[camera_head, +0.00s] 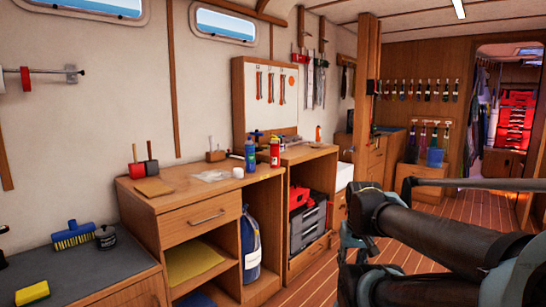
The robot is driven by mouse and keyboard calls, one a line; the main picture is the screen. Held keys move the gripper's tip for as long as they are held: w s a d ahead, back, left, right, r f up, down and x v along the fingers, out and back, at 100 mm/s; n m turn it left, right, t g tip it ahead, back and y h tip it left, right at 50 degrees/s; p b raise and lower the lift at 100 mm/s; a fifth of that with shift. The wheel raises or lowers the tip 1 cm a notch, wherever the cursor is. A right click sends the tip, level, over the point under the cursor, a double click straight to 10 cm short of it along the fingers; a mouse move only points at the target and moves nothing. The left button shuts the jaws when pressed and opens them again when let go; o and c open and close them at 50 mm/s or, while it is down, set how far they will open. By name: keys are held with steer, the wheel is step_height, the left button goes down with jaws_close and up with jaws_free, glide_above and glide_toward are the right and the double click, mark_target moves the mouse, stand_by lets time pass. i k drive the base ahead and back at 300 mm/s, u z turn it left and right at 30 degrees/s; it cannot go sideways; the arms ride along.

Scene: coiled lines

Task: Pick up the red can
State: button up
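A red can (275,152) stands upright at the far right of the wooden workbench top, close to the seam with the taller cabinet beside it. It looks like a small cylinder with a pale band; its fine detail is too small to tell. A blue bottle (250,157) stands just to its left. My black arm reaches in from the right edge, well apart from the can. I cannot make out any gripper fingers.
The workbench (205,180) also carries a white roll (238,172), a flat wooden block (153,187) and red and black brushes. A lower counter (62,270) holds a blue brush (73,236) and a yellow sponge (33,292). Plank floor (310,280) shows in front of the cabinets.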

mark_target(274, 145)
steer(key=u, duration=0.2)
steer(key=i, duration=1.05)
steer(key=z, duration=0.25)
